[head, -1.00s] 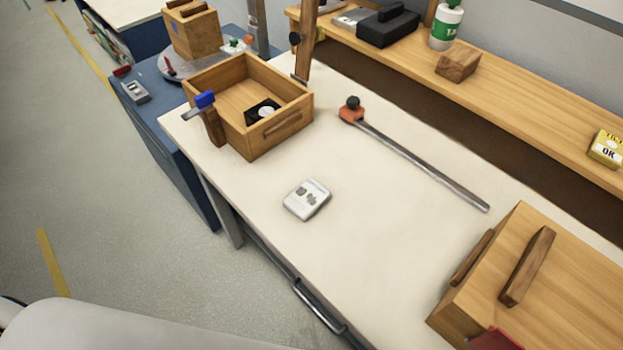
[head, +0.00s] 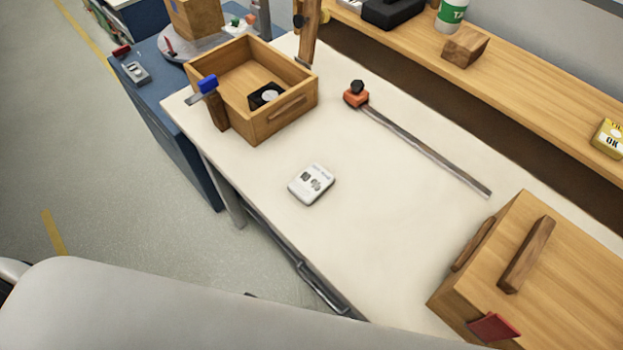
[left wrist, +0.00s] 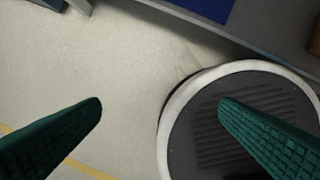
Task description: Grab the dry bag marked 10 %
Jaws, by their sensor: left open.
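I see no dry bag and no mark reading 10 in either view. My left gripper (left wrist: 161,104) shows in the left wrist view as two green ribbed fingers, wide apart, with nothing between them. They are over pale floor and a dark round shape with a white rim. In the head view only a smooth grey arm part crosses the bottom, and no gripper shows there. My right gripper is in neither view.
The white bench (head: 370,240) holds an open wooden tray (head: 285,128), an orange-headed bar (head: 425,148), a small white device (head: 311,184) and a wooden box (head: 570,260). A wooden shelf (head: 540,97) runs behind. Floor at left is clear.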

